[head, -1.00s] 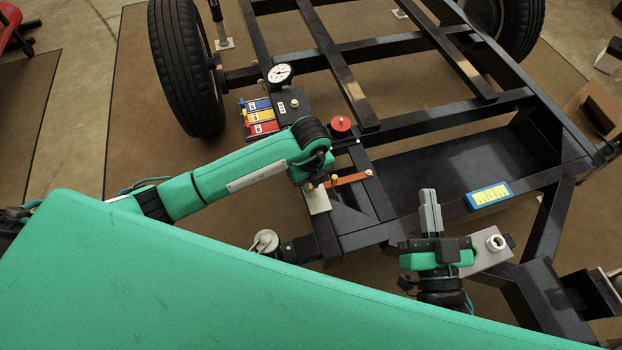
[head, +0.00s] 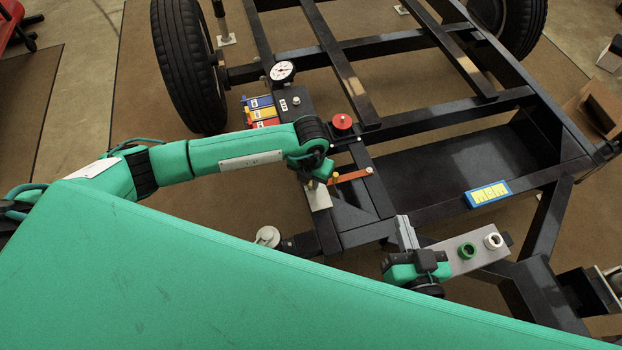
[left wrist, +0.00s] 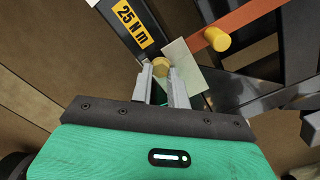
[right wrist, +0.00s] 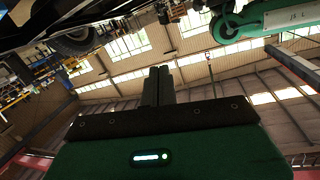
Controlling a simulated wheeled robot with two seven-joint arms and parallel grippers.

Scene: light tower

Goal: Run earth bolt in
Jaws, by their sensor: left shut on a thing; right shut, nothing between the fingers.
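An orange bar (head: 350,177) with a yellow knob (head: 336,178) lies close by. My right gripper (head: 403,225) is shut and empty, left of the grey bracket; its fingers also show in the right wrist view (right wrist: 158,75).
A grey bracket (head: 478,252) carries a green ring (head: 466,251) and a white ring (head: 493,240). A red knob (head: 342,122), a dial (head: 283,72) and coloured blocks (head: 262,112) sit along the black frame (head: 385,232).

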